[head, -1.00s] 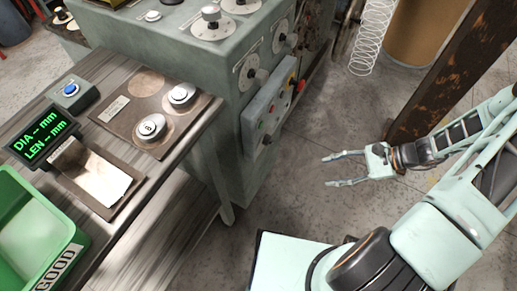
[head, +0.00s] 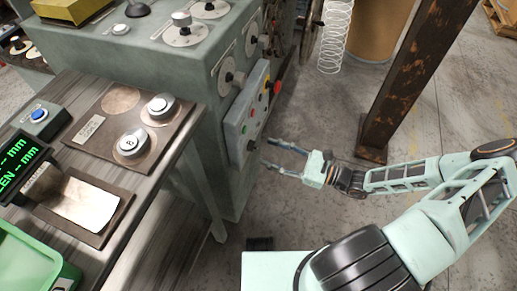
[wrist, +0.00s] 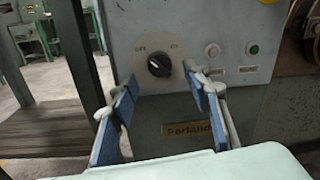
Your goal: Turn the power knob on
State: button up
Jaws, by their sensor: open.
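The black power knob (wrist: 159,65) sits on a round pale dial on the grey front panel in the wrist view. Small labels stand at the dial's upper left and upper right, too blurred to read surely. The knob's grip looks slanted, and I cannot tell which label it points to. In the head view the knob (head: 251,145) is a small dark spot low on the side panel. My gripper (head: 268,153) is open and empty just right of the panel. In the wrist view its blue-padded fingers (wrist: 162,92) stand either side of and below the knob, apart from it.
A pale button (wrist: 212,50) and a green button (wrist: 253,49) sit right of the knob. A red knob (head: 277,88) is farther along the panel. A wooden table (head: 175,165) stands left; a rusty post (head: 405,80) stands right. Floor between is clear.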

aim_at(253, 146)
jog(key=shift+x, duration=2.2)
jog(key=shift+c, duration=0.3)
jog(key=c, duration=1.1)
jog(key=shift+m, duration=0.4)
jog(key=m+p, duration=0.2)
jog(key=m, duration=0.6)
jog(key=m+g+p, duration=0.1)
jog(key=m+p, duration=0.1)
jog(key=m, duration=0.6)
jog(key=shift+r+g, duration=0.1)
jog(key=shift+g, duration=0.2)
jog(key=shift+m, duration=0.3)
